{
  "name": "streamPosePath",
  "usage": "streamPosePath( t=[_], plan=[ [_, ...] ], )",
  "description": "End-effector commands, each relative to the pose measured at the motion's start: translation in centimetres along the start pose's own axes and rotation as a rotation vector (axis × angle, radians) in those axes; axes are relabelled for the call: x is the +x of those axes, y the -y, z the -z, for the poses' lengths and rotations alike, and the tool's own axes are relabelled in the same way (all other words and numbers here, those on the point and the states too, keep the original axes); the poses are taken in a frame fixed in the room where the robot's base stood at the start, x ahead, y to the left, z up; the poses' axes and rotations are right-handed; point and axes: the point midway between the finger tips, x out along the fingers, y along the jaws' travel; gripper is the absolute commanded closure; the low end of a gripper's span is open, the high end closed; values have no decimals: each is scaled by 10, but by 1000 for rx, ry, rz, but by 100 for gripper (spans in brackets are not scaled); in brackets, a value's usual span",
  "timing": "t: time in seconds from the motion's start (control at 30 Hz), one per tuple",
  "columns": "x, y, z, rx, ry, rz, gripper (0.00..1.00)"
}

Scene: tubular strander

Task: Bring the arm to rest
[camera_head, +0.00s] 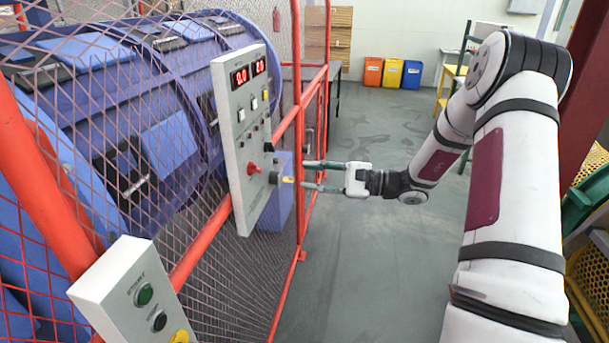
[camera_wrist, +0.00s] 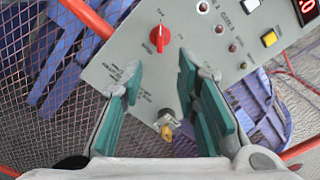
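My arm reaches forward from the right in the head view, bent at the elbow. My gripper (camera_head: 306,176) is level and points left at the grey control panel (camera_head: 233,150). It is open, with its two green-padded fingers apart and nothing between them. In the wrist view, my gripper (camera_wrist: 158,85) faces the lower part of the panel (camera_wrist: 130,70). A key switch with a yellow key (camera_wrist: 166,132) shows between the fingers; the key also shows in the head view (camera_head: 287,180), close to the fingertips. I cannot tell whether they touch the panel.
A red selector knob (camera_wrist: 160,38) is on the panel. An orange-red fence (camera_head: 297,90) with mesh encloses the blue strander (camera_head: 110,110). A smaller button box (camera_head: 135,290) stands front left. Coloured bins (camera_head: 392,72) are at the back. The grey floor (camera_head: 375,250) under my gripper is clear.

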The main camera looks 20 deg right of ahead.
Motion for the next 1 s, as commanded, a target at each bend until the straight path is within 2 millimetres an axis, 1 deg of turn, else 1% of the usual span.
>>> streamPosePath(
  t=[0.47,0.53,0.57,0.67,0.77,0.8,0.9,1.0],
  plan=[
    [0,0,0,0,0,0,71],
    [4,-1,-7,-11,4,-26,71],
    [7,-2,-13,-21,6,-49,71],
    [20,-11,-40,-64,16,-161,71],
    [33,-27,-76,-130,20,-318,71],
    [37,-34,-91,-159,20,-383,71],
    [41,-52,-126,-241,12,-543,71],
    [39,-70,-158,-330,-4,-691,71]
  ],
)
